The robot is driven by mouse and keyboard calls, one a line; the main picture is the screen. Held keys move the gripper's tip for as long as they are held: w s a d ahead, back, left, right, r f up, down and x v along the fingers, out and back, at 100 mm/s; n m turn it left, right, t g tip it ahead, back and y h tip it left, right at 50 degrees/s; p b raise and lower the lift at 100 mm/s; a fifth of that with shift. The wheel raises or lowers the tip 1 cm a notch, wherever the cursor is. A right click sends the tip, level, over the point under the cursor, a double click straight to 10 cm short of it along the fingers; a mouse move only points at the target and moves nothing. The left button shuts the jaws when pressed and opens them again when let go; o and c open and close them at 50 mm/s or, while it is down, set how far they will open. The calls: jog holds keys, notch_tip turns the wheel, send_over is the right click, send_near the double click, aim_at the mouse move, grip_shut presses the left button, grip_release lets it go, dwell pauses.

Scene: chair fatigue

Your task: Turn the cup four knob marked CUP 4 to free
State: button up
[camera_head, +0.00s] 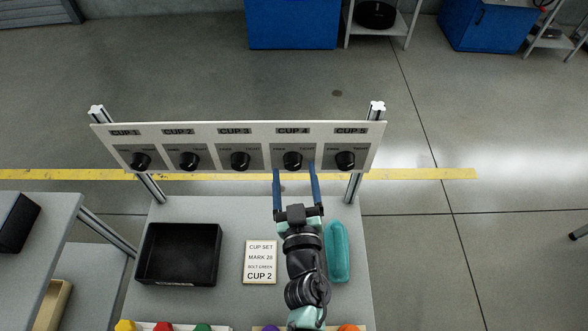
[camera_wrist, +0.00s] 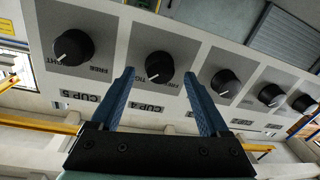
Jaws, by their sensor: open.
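The CUP 4 knob (camera_head: 292,160) is a round black knob with a white pointer line, on the upright white panel. It also shows in the wrist view (camera_wrist: 159,66), where the panel lettering appears upside down. My gripper (camera_head: 295,169) is open, with two blue fingers reaching up to the panel at this knob. In the wrist view its fingertips (camera_wrist: 160,72) lie to either side of the knob, with a gap showing on each side. How deep the fingers reach around the knob is hard to tell. The small setting words beside it are partly hidden and blurred.
The CUP 3 knob (camera_head: 240,160) and CUP 5 knob (camera_head: 345,160) flank it closely. A black tray (camera_head: 180,282), a card (camera_head: 260,262) reading CUP 2 and a teal oblong object (camera_head: 337,252) lie on the grey table (camera_head: 232,215).

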jog(key=shift+w, duration=0.75)
jog(key=shift+c, duration=0.3)
grip_shut()
